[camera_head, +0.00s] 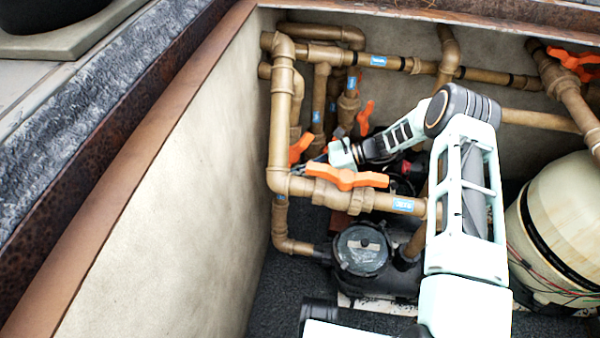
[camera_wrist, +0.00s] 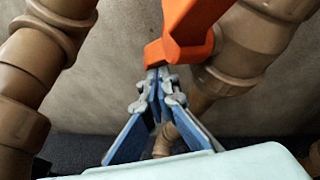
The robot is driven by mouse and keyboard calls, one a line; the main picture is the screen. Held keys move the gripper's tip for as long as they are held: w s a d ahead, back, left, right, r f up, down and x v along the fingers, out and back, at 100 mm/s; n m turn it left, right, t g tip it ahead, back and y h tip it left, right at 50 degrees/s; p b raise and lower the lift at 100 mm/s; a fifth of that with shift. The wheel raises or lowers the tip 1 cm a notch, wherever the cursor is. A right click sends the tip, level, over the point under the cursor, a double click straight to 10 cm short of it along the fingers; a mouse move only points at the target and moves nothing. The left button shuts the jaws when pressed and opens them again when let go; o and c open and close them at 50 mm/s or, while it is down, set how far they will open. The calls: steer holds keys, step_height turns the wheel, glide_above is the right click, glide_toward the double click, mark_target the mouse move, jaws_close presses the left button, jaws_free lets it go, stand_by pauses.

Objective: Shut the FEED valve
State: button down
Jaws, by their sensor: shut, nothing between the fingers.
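Several orange valve handles sit on brown pipes; the blue labels are too small for me to tell which one is FEED. In the head view one handle (camera_head: 300,148) stands steeply at the left, just beside my gripper (camera_head: 318,158). Another handle (camera_head: 346,178) lies along the front horizontal pipe, and a third (camera_head: 365,118) stands upright farther back. In the wrist view my gripper (camera_wrist: 159,78) is shut and empty. Its fingertips are right at the lower end of an orange handle (camera_wrist: 195,30); I cannot tell whether they touch.
Brown pipes (camera_head: 283,110) run close around my gripper on the left and in front. A pump with a dark round lid (camera_head: 361,249) is below, and a beige tank (camera_head: 570,215) stands at the right. The pit's left wall (camera_head: 180,190) is bare. Another orange handle (camera_head: 575,62) is far right.

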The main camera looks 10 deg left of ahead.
steer(key=shift+s+a+r+m+y+b, duration=0.1)
steer(key=shift+s+a+m+y+b, duration=0.1)
steer(key=shift+a+y+b, duration=0.25)
steer(key=shift+s+a+r+m+y+b, duration=0.1)
steer(key=shift+s+a+y+b, duration=0.15)
steer(key=shift+a, duration=0.3)
steer(key=shift+d, duration=0.15)
stand_by(0.9)
steer(key=v, duration=1.2)
